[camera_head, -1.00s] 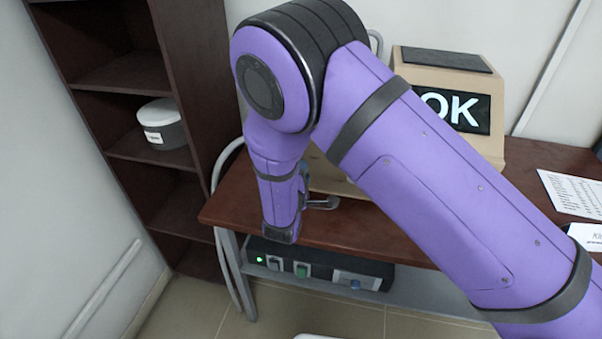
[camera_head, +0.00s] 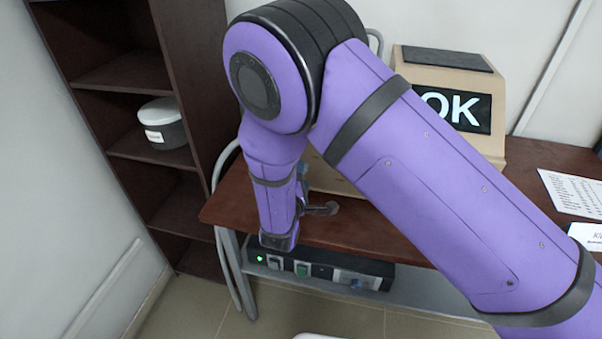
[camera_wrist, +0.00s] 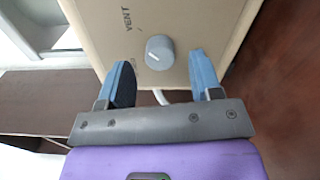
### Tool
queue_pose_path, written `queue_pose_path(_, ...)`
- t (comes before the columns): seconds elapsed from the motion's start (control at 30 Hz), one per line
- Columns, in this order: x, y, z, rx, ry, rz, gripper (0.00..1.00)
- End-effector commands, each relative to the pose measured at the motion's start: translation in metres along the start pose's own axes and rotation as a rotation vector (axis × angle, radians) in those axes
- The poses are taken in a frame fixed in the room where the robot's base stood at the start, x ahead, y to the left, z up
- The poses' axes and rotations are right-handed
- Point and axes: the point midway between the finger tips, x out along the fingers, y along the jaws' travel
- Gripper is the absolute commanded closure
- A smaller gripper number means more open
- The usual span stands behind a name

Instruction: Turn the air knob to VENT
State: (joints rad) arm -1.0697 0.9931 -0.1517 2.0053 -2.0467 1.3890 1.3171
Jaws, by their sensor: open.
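The air knob (camera_wrist: 160,52) is a small grey round knob with a short white pointer line, on a beige panel (camera_wrist: 180,15). The word VENT is printed to its upper left. A second label lower left of the knob is partly hidden by a finger. My gripper (camera_wrist: 160,60) is open, with one blue finger on each side of the knob in the wrist view. Gaps show between the fingers and the knob; contact is not visible. In the head view my arm hides the knob, and the beige housing (camera_head: 335,178) shows only partly behind it.
A beige unit with a display reading OK (camera_head: 460,110) stands on the brown table (camera_head: 400,232). A black switch box (camera_head: 325,270) with a green light sits below the table's front edge. A dark shelf (camera_head: 130,80) holding a grey tub (camera_head: 163,124) is at left.

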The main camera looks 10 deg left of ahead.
Motion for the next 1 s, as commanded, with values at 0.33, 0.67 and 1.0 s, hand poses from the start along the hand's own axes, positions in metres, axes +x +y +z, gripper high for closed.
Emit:
queue_pose_path(0.33,-0.065,0.0,-0.001,-0.001,0.003,-0.001,0.41)
queue_pose_path(0.67,-0.087,0.0,-0.001,0.0,0.001,0.0,0.41)
queue_pose_path(1.0,-0.087,0.0,-0.001,0.0,0.001,0.0,0.41)
